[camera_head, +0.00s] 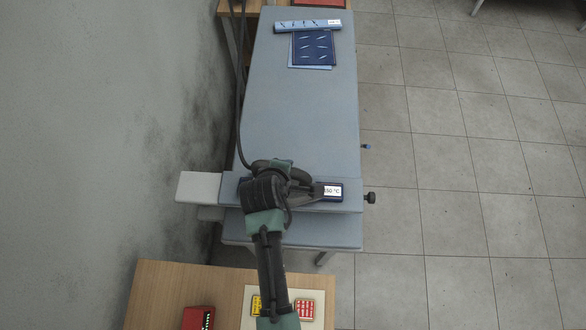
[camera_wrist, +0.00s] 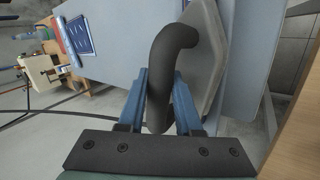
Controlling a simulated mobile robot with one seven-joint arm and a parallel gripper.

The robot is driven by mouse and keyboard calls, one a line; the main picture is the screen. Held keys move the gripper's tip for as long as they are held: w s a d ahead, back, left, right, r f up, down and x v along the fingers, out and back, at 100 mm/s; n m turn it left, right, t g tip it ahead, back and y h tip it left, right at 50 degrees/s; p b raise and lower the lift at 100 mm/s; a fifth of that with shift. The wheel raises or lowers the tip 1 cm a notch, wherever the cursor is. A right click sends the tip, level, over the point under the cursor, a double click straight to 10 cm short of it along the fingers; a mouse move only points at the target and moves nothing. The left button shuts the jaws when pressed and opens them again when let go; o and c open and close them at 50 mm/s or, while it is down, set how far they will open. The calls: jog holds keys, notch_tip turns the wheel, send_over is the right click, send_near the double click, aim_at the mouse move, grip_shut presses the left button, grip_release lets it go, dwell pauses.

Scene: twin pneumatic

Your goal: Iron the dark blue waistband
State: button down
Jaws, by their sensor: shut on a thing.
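A dark blue cloth piece (camera_head: 314,47) with several pale crease marks lies at the far end of the ironing board (camera_head: 300,110). A lighter blue strip (camera_head: 308,26) with dark marks and a white tag lies just beyond it. I cannot tell for sure which is the waistband. In the wrist view, my gripper (camera_wrist: 161,78) is shut on the dark curved handle (camera_wrist: 172,42) of the iron, whose grey body (camera_wrist: 210,55) shows to the right. In the head view my arm mostly hides the iron at the near end of the board, far from the cloth.
A blue cross piece (camera_head: 350,198) with a display reading a temperature spans the board's near end, with a pale pad (camera_head: 198,187) at left. A wooden table (camera_head: 160,290) with small boxes stands nearest. A wall is close on the left. The board's middle is clear.

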jog(key=shift+w+a+r, duration=0.15)
jog(key=shift+a, duration=0.9)
jog(key=shift+w+a+r, duration=0.1)
jog(key=shift+a, duration=1.75)
jog(key=shift+a, duration=0.1)
jog(key=a, duration=0.6)
jog(key=shift+a+b, duration=0.35)
jog(key=shift+w+r, duration=0.1)
notch_tip(320, 180, up, 6)
jog(key=shift+p, duration=0.4)
